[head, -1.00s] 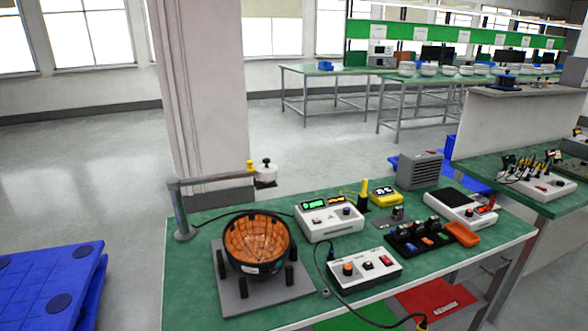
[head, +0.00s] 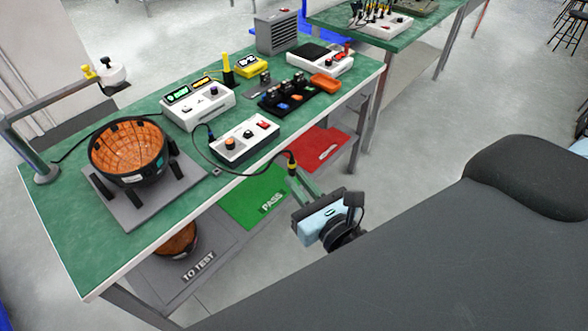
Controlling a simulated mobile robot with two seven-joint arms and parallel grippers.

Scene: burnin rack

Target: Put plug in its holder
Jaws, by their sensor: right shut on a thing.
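The plug (head: 292,163) is black with a yellow band. It is at the end of a black cable (head: 233,173) that runs from the white control box (head: 245,139) over the table's front edge. My right gripper (head: 293,175) is shut on the plug, just off the front edge of the table and above the lower shelf. A small grey fitting (head: 216,171) sits at the table's front edge, left of the plug. I cannot tell whether it is the plug's holder. My left gripper is not in view.
A black bowl with an orange inside (head: 128,150) stands on a grey plate at left. Below are green (head: 252,197) and red (head: 322,150) shelf areas.

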